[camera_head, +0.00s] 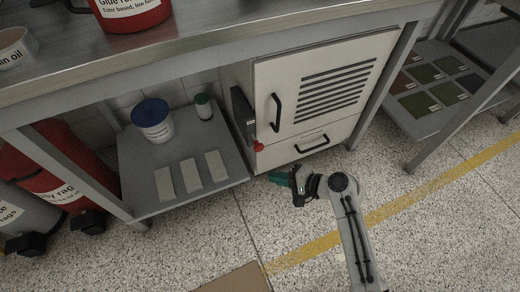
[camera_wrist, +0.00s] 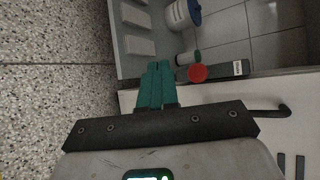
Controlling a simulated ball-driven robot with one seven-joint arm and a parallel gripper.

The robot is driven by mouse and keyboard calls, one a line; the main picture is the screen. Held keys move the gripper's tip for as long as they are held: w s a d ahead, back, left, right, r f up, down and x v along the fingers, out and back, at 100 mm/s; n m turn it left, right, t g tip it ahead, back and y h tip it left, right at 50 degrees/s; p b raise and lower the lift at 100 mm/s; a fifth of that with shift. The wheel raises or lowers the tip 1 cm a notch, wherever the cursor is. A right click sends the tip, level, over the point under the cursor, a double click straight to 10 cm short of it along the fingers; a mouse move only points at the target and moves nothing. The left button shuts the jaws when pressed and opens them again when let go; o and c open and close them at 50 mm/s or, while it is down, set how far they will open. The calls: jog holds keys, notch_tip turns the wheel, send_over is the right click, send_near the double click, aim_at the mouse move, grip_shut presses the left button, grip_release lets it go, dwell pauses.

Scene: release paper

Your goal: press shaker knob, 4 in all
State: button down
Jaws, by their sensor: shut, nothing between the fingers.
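A red knob (camera_head: 258,147) sits low on a dark vertical panel (camera_head: 243,115) at the left side of a white cabinet (camera_head: 262,75). I cannot tell the exact gap between fingertips and knob.
A low grey shelf (camera_head: 232,168) left of the knob carries a blue-lidded tub (camera_head: 153,121), a green-capped bottle (camera_head: 204,107) and several pale blocks (camera_head: 191,174). The cabinet has black handles (camera_head: 276,112). Speckled floor around my arm is open.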

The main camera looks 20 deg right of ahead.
aim_at(260, 149)
jog(key=w+b, duration=0.2)
jog(key=w, duration=0.5)
jog(key=shift+w+b, duration=0.25)
jog(key=shift+b, duration=0.1)
jog(key=shift+w, duration=0.15)
dwell(1.6)
jog(key=shift+w, duration=0.3)
jog(key=shift+w+b, duration=0.3)
jog(key=shift+w, duration=1.2)
dwell(1.6)
jog(key=shift+s+r, duration=0.1)
jog(key=shift+s, duration=0.05)
jog(key=shift+s+p, duration=1.45)
jog(key=shift+s, duration=0.35)
